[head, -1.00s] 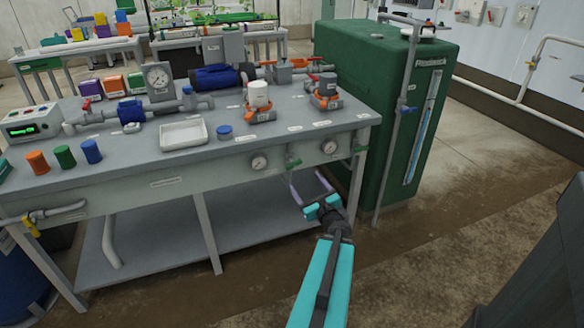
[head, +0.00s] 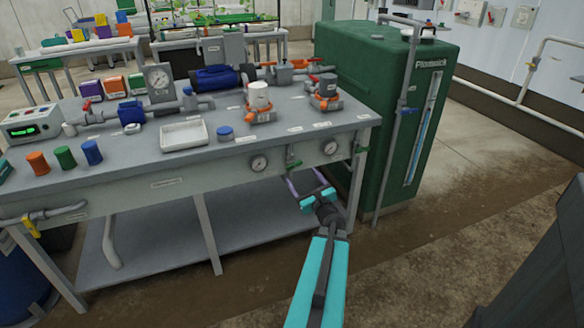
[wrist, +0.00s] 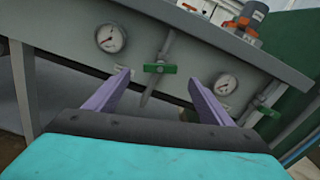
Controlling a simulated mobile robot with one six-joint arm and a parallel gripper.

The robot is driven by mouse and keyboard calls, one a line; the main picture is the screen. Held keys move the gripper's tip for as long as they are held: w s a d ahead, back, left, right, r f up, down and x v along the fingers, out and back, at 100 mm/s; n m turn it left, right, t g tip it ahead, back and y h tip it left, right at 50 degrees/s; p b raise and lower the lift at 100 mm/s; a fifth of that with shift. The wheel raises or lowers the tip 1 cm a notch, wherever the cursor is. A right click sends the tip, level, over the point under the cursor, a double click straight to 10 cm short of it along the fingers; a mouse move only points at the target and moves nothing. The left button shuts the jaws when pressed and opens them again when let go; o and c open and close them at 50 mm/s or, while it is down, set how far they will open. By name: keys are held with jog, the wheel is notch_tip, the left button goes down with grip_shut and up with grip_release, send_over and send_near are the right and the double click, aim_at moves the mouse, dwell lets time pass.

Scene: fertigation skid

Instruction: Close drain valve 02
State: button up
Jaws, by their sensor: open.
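Two valves with green handles sit on the bench's front face; I cannot read which is drain valve 02. One green handle (head: 294,164) is between the two gauges. In the wrist view this handle (wrist: 160,68) lies crosswise to its slanted grey pipe, framed between my fingertips. The other green handle (head: 360,149) is near the bench's right corner and also shows in the wrist view (wrist: 266,110). My gripper (head: 305,182) is open, its purple fingers apart and empty, just below and in front of the middle valve. Contact with the handle is not visible.
Round gauges (head: 259,163) (head: 330,147) flank the middle valve. The grey bench (head: 160,185) carries pumps, caps and a white tray (head: 184,135). A tall green tank (head: 390,110) stands close at right. The floor in front is clear.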

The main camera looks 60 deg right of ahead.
aim_at(294, 166)
jog(key=shift+x, duration=4.95)
jog(key=c, duration=1)
